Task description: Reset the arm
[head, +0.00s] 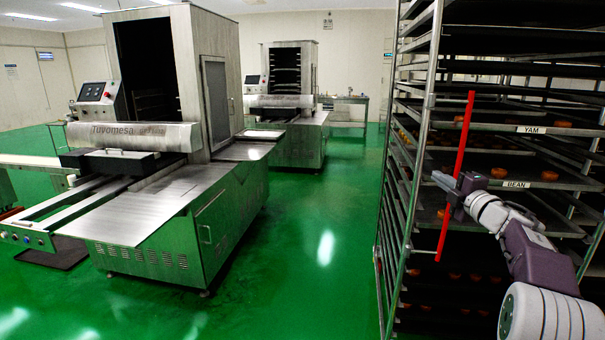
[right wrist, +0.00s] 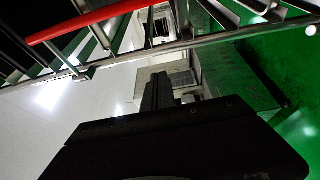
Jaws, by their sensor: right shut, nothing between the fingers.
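My right arm comes in from the right in the head view, in front of the tall rack. My right gripper (head: 453,193) is shut and empty, close to the upright red bar (head: 463,135) at the rack's front edge. In the head view they overlap, and I cannot tell whether they touch. In the right wrist view my dark shut fingers (right wrist: 157,92) point up the picture, and the red bar (right wrist: 85,22) crosses the upper left, apart from the fingertips. My left gripper is not in view.
The metal rack (head: 424,100) holds dark trays with several round orange-brown pieces, with labels "YAM" (head: 531,129) and "BEAN" (head: 516,184). A steel encrusting machine (head: 210,90) stands at left, another machine (head: 290,75) behind. The green floor (head: 310,240) between machines and rack is clear.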

